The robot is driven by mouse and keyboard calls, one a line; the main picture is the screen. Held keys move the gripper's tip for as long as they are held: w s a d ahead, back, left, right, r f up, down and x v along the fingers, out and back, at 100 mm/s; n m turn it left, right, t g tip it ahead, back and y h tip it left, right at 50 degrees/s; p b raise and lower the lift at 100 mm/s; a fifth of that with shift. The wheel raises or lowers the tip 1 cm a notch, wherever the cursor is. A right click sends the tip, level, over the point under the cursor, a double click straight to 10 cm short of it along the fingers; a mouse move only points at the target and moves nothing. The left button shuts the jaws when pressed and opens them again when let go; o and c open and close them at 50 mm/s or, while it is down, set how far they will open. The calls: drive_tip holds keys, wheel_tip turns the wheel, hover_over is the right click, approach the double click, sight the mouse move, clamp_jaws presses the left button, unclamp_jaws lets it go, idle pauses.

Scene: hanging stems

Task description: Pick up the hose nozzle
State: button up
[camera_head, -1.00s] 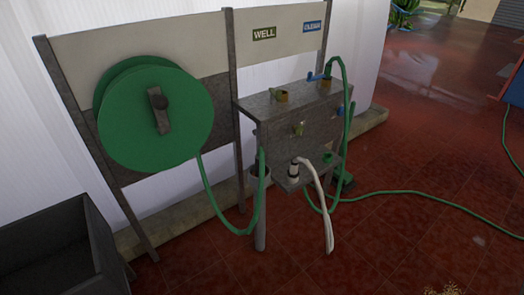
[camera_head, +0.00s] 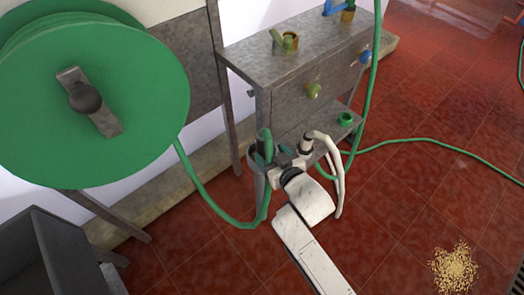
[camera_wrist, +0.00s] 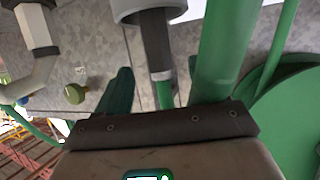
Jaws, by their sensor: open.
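The hose nozzle (camera_wrist: 157,45) shows in the wrist view as a dark grey body with a lighter collar, standing in a pale round holder (camera_wrist: 150,9). A green hose (camera_wrist: 166,96) continues from its collar. A wide stretch of green hose (camera_wrist: 225,50) runs close to the camera, right of the nozzle. In the head view, the hose (camera_head: 265,145) bends over at the holder, and the nozzle is hard to make out. My gripper (camera_head: 279,157) is open beside the holder, close to the hose. Its fingertips are partly hidden, and contact cannot be told.
The green reel (camera_head: 95,95) stands left. The metal valve stand (camera_head: 300,75) and a white curved hose (camera_head: 335,170) are close to my gripper. A grey bin (camera_head: 40,250) is at lower left. Red tiled floor is open at the right, with scattered grain (camera_head: 454,268).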

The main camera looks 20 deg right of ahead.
sight(263, 146)
drive_tip(key=x, duration=0.4)
drive_tip(key=shift+w, duration=0.3)
drive_tip(key=shift+b+x, duration=0.45)
drive_tip(key=shift+x, duration=2.3)
drive_tip(key=shift+d+f, duration=0.15)
drive_tip(key=shift+c, duration=0.2)
drive_tip(key=c, duration=1)
